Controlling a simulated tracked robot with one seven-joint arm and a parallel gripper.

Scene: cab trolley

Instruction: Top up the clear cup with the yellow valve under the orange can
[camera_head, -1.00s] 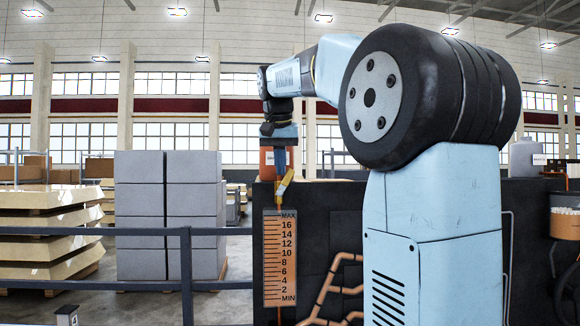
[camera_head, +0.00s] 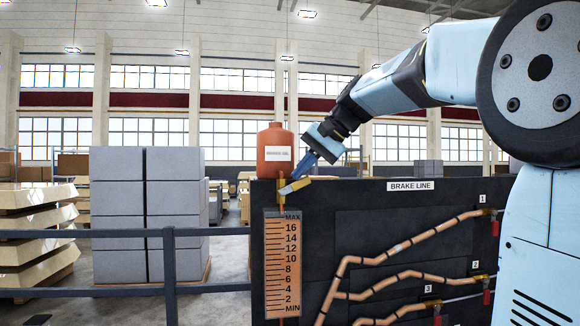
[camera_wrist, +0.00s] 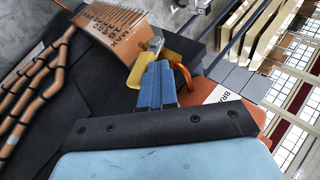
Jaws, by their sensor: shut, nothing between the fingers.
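The orange can (camera_head: 275,150), labelled as brake oil, stands upright on the left end of the dark panel's top; its label also shows in the wrist view. The yellow valve (camera_head: 294,187) sits below the can, its handle sloping up to the right. My gripper (camera_head: 302,174) is shut and empty, its blue fingertips right at the handle from the upper right. An orange scale plate (camera_head: 275,265) marked MAX to MIN hangs below. I cannot make out the clear cup or its level.
The dark panel (camera_head: 365,215) carries orange pipes (camera_head: 400,245) and red-handled valves (camera_head: 495,227) to the right. A dark railing (camera_head: 168,260) stands left of it. Grey blocks (camera_head: 150,210) and stacked pale boards (camera_head: 35,235) are behind the railing.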

